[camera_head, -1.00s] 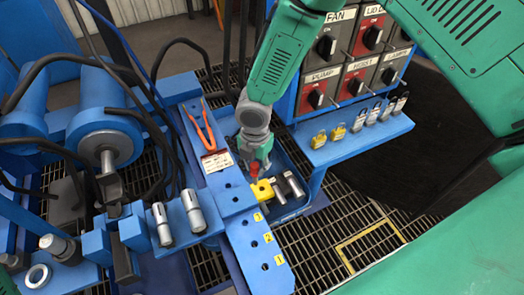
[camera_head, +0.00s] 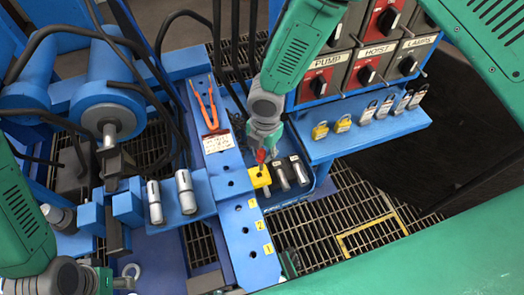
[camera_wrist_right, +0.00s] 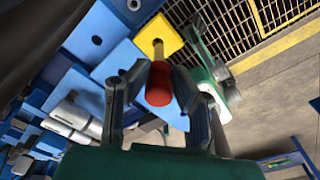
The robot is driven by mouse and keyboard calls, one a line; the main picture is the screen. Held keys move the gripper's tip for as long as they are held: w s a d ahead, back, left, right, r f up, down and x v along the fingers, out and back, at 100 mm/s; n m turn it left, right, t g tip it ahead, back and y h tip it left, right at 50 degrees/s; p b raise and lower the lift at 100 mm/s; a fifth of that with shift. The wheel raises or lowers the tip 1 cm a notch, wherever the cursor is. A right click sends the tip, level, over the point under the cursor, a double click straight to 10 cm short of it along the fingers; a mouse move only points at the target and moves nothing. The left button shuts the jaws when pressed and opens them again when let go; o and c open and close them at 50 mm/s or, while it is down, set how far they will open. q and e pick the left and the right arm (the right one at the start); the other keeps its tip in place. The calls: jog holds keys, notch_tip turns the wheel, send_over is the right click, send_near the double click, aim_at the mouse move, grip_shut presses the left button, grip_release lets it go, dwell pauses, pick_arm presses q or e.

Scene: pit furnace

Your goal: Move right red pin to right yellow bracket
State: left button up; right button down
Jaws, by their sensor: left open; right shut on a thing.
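My right gripper (camera_head: 262,150) points down and is shut on the red pin (camera_head: 261,157), just above the yellow bracket (camera_head: 260,178). In the right wrist view the red pin (camera_wrist_right: 158,88) sits between the fingers (camera_wrist_right: 157,92), its thick round end towards the camera. The yellow bracket (camera_wrist_right: 166,30) and its dark hole lie beyond it. My left gripper (camera_head: 118,282) is low at the left edge area, partly seen, open and away from the pin.
Metal cylinders (camera_head: 292,172) lie in the blue tray beside the bracket. A blue plate (camera_head: 247,235) with numbered holes runs towards me. Orange-handled pliers (camera_head: 205,103) lie behind on the left. Padlocks (camera_head: 368,112) line a shelf under the switch panel at right.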

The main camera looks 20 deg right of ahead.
aim_at(260, 167)
jog(key=shift+s+d+f, duration=0.15)
jog(key=shift+d+f, duration=0.15)
jog(key=shift+f, duration=0.4)
jog(key=shift+a+f+h+b, duration=0.3)
jog(key=shift+a+f+b, duration=0.55)
jog(key=shift+a+b, duration=0.2)
jog(key=shift+f, duration=0.2)
jog(key=shift+s+d+f+b, duration=0.1)
jog(key=shift+f+b, duration=0.15)
jog(key=shift+b, duration=0.25)
jog(key=shift+s+d+f+b, duration=0.25)
jog(key=shift+d+f+b, duration=0.15)
jog(key=shift+d+f, duration=0.15)
jog(key=shift+f, duration=0.35)
jog(key=shift+w+a+f+b, duration=0.1)
jog(key=shift+w+f+b, duration=0.2)
jog(key=shift+f, duration=0.3)
jog(key=shift+w+a+f+b, duration=0.1)
jog(key=shift+w+f+b, duration=0.15)
jog(key=shift+f, duration=0.3)
jog(key=shift+a, duration=0.1)
pick_arm(q)
notch_tip(260, 167, down, 6)
jog(key=a, duration=0.1)
jog(key=shift+a, duration=0.3)
pick_arm(e)
jog(key=shift+s+a+r, duration=0.1)
jog(key=shift+a, duration=0.05)
